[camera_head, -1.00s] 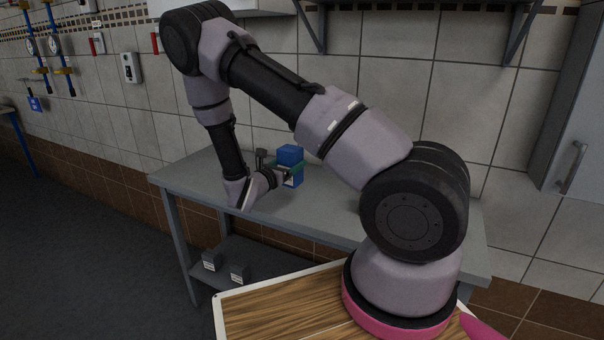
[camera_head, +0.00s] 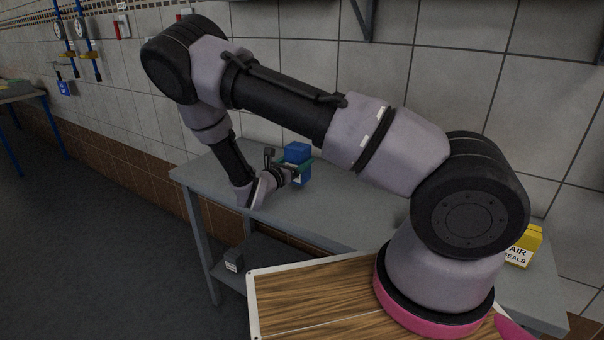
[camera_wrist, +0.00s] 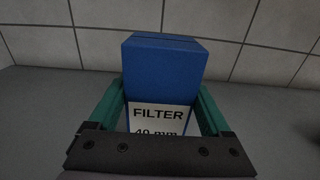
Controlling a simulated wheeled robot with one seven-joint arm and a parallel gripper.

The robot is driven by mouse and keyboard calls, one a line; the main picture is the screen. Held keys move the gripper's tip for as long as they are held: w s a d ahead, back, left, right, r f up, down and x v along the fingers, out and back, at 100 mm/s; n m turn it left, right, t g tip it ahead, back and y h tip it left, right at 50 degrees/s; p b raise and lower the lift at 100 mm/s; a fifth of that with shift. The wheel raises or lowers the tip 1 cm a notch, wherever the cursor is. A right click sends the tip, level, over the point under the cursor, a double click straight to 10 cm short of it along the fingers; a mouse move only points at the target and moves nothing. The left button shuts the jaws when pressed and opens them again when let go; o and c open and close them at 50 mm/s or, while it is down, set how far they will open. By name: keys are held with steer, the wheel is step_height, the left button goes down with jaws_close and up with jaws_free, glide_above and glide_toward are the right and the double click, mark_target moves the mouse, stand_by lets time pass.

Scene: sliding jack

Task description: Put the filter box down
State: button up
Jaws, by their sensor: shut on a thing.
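The filter box (camera_wrist: 164,72) is a blue box with a white label reading "FILTER 40 mm" in the wrist view. It stands upright between the two green fingers of my gripper (camera_wrist: 158,110), which is shut on it. In the head view the blue box (camera_head: 297,152) is at the back left part of the grey table (camera_head: 345,215), near the tiled wall, with my gripper (camera_head: 294,166) around it.
A yellow box (camera_head: 524,246) labelled "AIR SEALS" stands at the table's right end. A small grey box (camera_head: 234,260) is on the lower shelf. The tiled wall (camera_head: 300,80) rises behind the table.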

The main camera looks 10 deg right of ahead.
steer(key=shift+f, duration=1.9)
steer(key=o, duration=1.5)
steer(key=shift+s+f, duration=0.1)
steer(key=shift+f, duration=0.05)
steer(key=shift+c, duration=0.2)
steer(key=v, duration=1.2)
